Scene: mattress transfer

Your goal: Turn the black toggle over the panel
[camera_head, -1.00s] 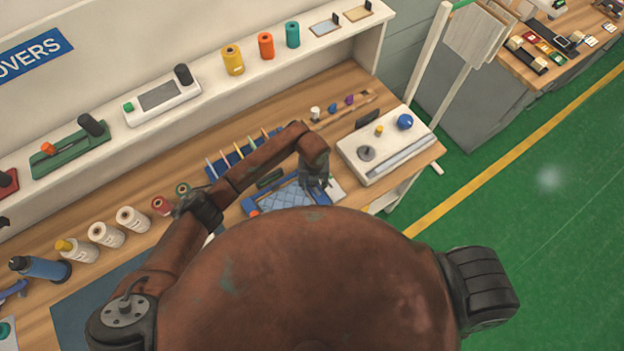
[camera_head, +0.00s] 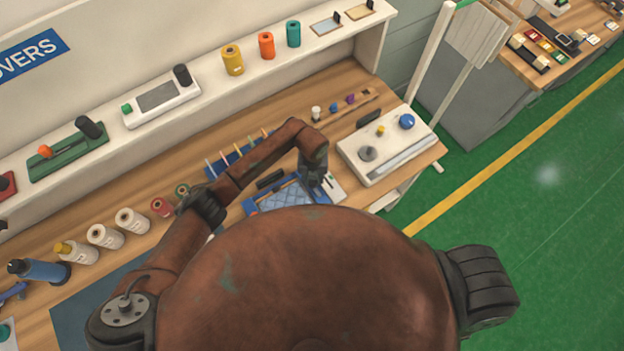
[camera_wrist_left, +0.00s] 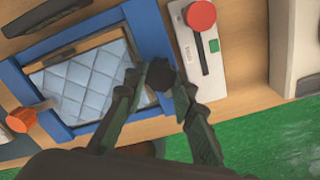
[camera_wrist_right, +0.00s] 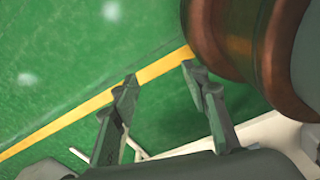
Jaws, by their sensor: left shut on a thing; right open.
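The panel (camera_wrist_left: 85,78) is pale blue and quilted. It lies in a blue frame (camera_wrist_left: 148,28) on the wooden bench, and both also show in the head view, the panel (camera_head: 280,199) partly behind my arm. The black toggle (camera_wrist_left: 163,76) is a dark rounded knob at the panel's right side. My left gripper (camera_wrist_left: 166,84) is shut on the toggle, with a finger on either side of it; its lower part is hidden. In the head view my left gripper (camera_head: 317,182) is over the frame's right end. My right gripper (camera_wrist_right: 158,72) is open and empty above the green floor.
An orange knob (camera_wrist_left: 22,120) sits at the frame's left. A white plate with a red knob (camera_wrist_left: 200,15) and green button lies just right of the frame. A white box (camera_head: 390,146) stands farther right. Spools (camera_head: 132,220) line the bench at left.

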